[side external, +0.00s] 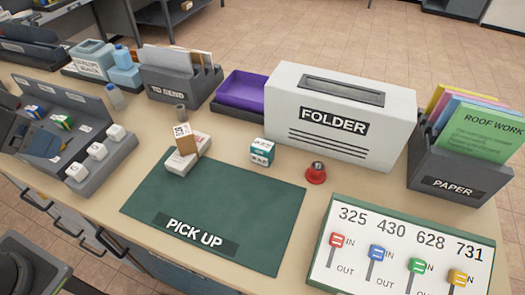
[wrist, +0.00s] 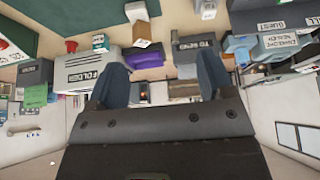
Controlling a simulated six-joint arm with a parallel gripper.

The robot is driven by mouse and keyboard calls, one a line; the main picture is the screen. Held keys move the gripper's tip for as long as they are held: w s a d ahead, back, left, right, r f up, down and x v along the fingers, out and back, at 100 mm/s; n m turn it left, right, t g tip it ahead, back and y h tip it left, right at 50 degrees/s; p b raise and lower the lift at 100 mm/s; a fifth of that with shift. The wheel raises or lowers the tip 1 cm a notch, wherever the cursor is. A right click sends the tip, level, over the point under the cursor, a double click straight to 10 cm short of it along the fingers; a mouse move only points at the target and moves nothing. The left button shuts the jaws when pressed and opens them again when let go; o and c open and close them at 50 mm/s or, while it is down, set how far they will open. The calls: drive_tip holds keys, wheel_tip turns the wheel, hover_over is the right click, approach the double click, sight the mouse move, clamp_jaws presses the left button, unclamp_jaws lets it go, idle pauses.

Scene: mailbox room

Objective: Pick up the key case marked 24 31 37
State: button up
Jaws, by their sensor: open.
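A small teal-and-white case (side external: 262,152) with dark marks on its white faces sits on the table behind the green mat. It also shows in the wrist view (wrist: 100,42). A brown case (side external: 183,138) with a white label stands on a white box (side external: 187,158) at the mat's back left corner. Several white cases (side external: 97,151) sit along the front of a grey rack (side external: 100,176) at the left. The case marks are too small to read, so I cannot tell which says 24 31 37. My gripper (wrist: 162,60) is open, with nothing between its fingers.
The green PICK UP mat (side external: 215,205) is mostly bare. A red bell (side external: 316,174) is right of the teal case. Behind stand the FOLDER box (side external: 385,105), a purple tray (side external: 243,88) and the TO SEND holder (side external: 172,85). A number board (side external: 400,255) is at front right.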

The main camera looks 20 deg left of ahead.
drive_tip(key=w+d+r+m+g+h, duration=0.1)
drive_tip(key=w+d+r+m, duration=0.25)
drive_tip(key=w, duration=0.55)
drive_tip(key=m+g+h, duration=0.2)
drive_tip(key=m+g, duration=0.3)
drive_tip(key=m, duration=0.9)
hover_over(263, 144)
drive_tip(key=a, duration=0.3)
wheel_tip(263, 144, down, 14)
drive_tip(key=x, duration=0.8)
drive_tip(key=shift+w+f, duration=0.1)
drive_tip(key=shift+w, duration=0.2)
drive_tip(key=shift+x, duration=2.6)
drive_tip(key=shift+s, duration=0.1)
drive_tip(key=shift+c, duration=0.4)
